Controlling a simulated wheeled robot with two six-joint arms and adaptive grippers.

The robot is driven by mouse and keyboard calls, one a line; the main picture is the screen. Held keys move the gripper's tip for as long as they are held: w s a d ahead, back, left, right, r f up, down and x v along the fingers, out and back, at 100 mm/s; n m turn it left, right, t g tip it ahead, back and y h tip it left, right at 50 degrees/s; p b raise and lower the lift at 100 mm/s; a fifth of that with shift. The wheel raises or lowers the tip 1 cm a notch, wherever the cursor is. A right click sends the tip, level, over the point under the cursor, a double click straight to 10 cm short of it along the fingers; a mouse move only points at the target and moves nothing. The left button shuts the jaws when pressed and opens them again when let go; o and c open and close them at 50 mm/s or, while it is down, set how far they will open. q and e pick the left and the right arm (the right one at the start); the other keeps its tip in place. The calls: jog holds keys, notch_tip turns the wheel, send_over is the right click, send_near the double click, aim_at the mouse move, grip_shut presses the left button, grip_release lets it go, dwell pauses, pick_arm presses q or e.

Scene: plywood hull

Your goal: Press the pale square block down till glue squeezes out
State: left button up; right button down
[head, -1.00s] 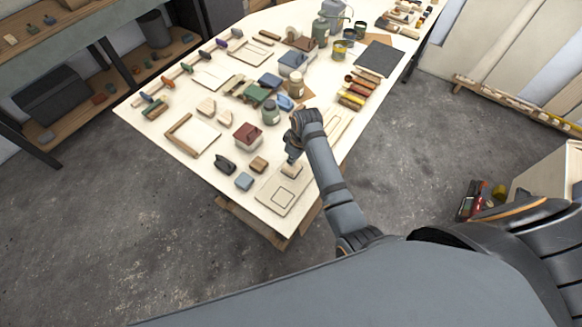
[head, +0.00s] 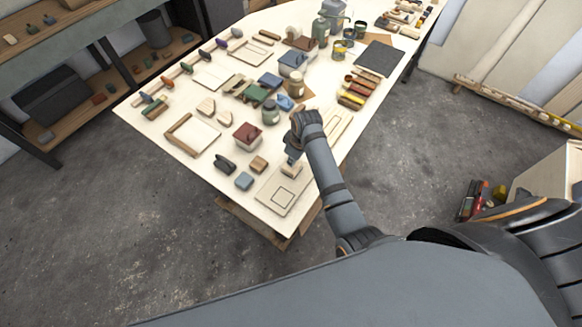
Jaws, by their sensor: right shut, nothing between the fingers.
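The pale square block (head: 291,171) sits on a pale flat board (head: 273,207) near the front corner of the table. My right gripper (head: 291,158) is shut with nothing between its fingers. It points down at the block's top, and its fingertips look to be at or just above it; I cannot tell whether they touch. No glue shows around the block at this size. A square outline is drawn on the board in front of the block. My left gripper is not in the view.
A blue block (head: 244,181), a small brown block (head: 258,164) and a dark clamp-like item (head: 225,164) lie left of the board. A red-topped box (head: 247,136) stands behind them. A green jar (head: 270,112) stands farther back. The table's front edge is close by.

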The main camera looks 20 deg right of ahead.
jog(key=shift+f, duration=0.45)
jog(key=shift+s+f, duration=0.25)
dwell(1.1)
jog(key=shift+w+r+p, duration=0.2)
jog(key=shift+r+p, duration=0.5)
jog(key=shift+r, duration=2.95)
